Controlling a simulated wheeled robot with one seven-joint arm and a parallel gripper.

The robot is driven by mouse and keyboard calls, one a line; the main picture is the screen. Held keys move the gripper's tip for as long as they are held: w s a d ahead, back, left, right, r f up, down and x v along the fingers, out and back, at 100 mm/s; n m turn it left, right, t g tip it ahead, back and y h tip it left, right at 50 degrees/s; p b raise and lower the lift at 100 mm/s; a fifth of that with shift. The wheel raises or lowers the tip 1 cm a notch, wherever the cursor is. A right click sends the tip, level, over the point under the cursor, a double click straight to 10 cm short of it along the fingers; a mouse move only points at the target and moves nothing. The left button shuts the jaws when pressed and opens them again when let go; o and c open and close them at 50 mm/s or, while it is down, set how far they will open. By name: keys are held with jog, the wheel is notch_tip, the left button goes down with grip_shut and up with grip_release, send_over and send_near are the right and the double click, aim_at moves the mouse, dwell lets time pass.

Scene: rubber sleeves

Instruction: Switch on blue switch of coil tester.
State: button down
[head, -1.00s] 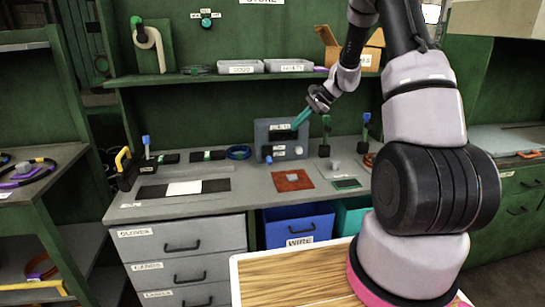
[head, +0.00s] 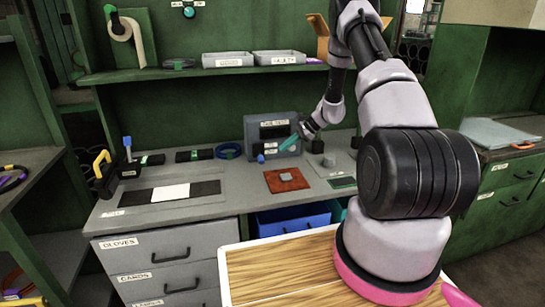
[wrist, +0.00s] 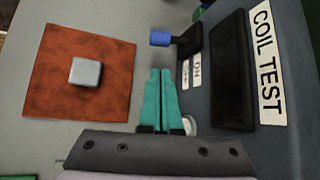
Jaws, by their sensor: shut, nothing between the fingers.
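The coil tester (head: 254,137) is a grey-blue box at the back of the bench. In the wrist view its front shows a COIL TEST label (wrist: 267,62) and a dark window (wrist: 229,70). Its blue switch (wrist: 161,39) is a blue knob on a black lever, beside small ON and OFF labels (wrist: 191,72). The knob also shows in the head view (head: 261,159), low on the front. My gripper (wrist: 160,72) has teal fingers, shut together and empty. Its tips are near the tester's front, a short gap from the knob. I cannot tell the switch setting surely.
A rust-red mat (head: 298,186) with a grey block (head: 286,177) lies on the bench before the tester. A blue cable ring (head: 229,150) lies left of it. A dark post (head: 317,143) stands to the right. A wooden-topped surface (head: 280,262) is in front.

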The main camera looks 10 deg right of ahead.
aim_at(260, 156)
jog(key=x, duration=0.9)
jog(key=shift+a+f, duration=0.2)
jog(key=shift+a, duration=0.05)
